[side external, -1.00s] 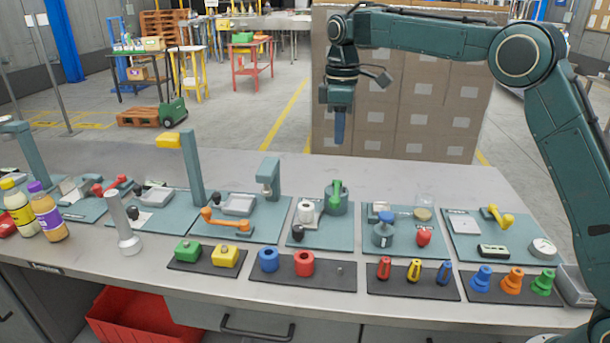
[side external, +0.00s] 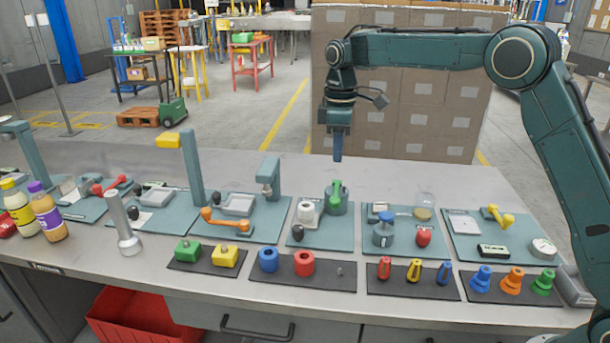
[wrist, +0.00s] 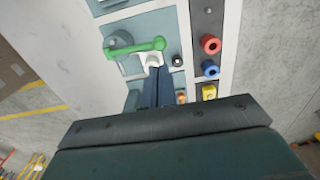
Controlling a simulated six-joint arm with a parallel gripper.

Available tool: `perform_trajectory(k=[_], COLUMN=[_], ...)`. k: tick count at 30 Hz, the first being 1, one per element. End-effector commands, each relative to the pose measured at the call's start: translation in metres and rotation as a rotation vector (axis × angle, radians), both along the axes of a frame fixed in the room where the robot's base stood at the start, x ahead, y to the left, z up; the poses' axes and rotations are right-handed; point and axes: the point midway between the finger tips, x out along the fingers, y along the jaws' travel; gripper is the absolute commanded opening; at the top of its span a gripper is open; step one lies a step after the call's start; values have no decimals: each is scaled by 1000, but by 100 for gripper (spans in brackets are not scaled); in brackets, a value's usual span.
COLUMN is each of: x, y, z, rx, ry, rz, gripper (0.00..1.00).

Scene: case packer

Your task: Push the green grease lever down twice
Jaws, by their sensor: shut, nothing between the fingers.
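The green grease lever (side external: 337,192) stands on a teal pump body (side external: 338,207) on a teal base plate in the middle of the bench. In the wrist view the lever (wrist: 134,46) shows as a long green bar with a round end. My gripper (side external: 338,159) is shut and empty, pointing straight down above the lever with a small gap to it. In the wrist view its fingertips (wrist: 158,70) are close together and appear near the lever's round end. A white cylinder (side external: 306,211) stands beside the pump.
The yellow-capped post (side external: 194,168) and a teal press column (side external: 269,178) rise left of the lever. A plate with a blue-topped pot (side external: 383,232) and red knob (side external: 424,236) lies to the right. Coloured parts on dark trays (side external: 303,270) line the front edge.

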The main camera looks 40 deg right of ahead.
Motion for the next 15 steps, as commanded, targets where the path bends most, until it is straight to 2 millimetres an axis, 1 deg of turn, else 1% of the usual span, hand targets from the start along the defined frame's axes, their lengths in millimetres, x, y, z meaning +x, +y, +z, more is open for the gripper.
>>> perform_trajectory(k=[1,3,12,15], x=[-1,-1,-1,-1], y=[0,0,0,0], z=[-9,-20,-66,-77], rx=[0,0,-1,0], ry=[4,4,4,3], rz=[0,0,0,0], gripper=[0,0,0,0])
